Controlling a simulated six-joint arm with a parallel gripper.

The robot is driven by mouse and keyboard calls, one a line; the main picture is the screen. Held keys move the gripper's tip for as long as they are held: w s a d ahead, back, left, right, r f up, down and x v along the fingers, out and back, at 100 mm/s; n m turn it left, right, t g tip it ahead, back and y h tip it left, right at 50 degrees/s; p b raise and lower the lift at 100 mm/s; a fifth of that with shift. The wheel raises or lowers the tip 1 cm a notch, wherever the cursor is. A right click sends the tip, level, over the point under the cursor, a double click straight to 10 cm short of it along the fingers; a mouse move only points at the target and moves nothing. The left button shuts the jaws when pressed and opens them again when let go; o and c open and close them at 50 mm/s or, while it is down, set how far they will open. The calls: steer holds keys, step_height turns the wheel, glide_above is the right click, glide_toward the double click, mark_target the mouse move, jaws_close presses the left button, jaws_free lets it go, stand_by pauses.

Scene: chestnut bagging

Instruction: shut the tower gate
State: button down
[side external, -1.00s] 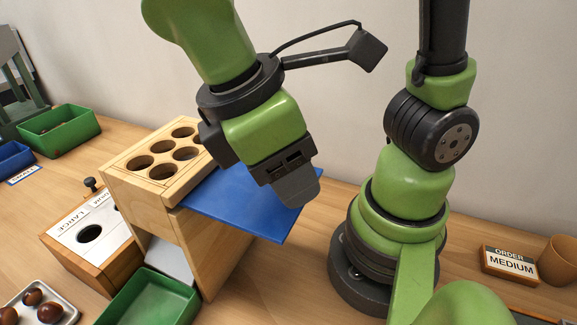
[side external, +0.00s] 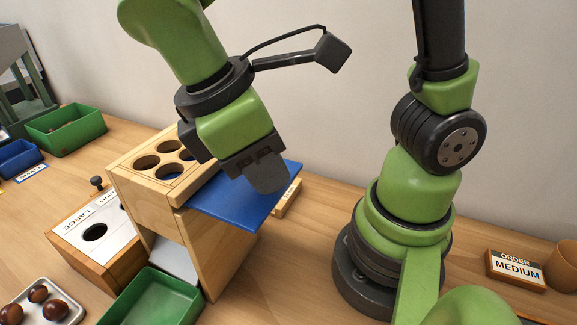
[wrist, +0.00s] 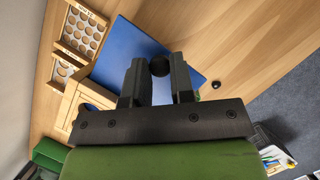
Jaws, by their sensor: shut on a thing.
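The tower (side external: 215,245) is a wooden block with round holes in its top. Its gate is a flat blue plate (side external: 232,208) sticking out of the tower's right side, partly slid in; blue shows under some holes. In the wrist view the plate (wrist: 125,45) lies beyond my fingers, with a dark round knob (wrist: 160,67) between them. My gripper (side external: 268,178) is above the plate's outer part and shut on the knob; it also shows in the wrist view (wrist: 157,82). In the side view the knob is hidden behind the fingers.
A wooden box labelled LARGE (side external: 70,246) stands left of the tower, and a green tray (side external: 150,303) sits in front. A metal tray of chestnuts (side external: 22,312) is at front left. The ORDER MEDIUM sign (side external: 516,268) and a cup (side external: 562,266) stand at right.

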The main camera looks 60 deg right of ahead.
steer(key=shift+w, duration=0.25)
steer(key=c, duration=1)
jaws_free()
steer(key=shift+r, duration=0.1)
steer(key=v, duration=0.9)
steer(key=shift+w+a+r, duration=0.1)
steer(key=shift+a+r, duration=0.05)
steer(key=shift+r, duration=0.25)
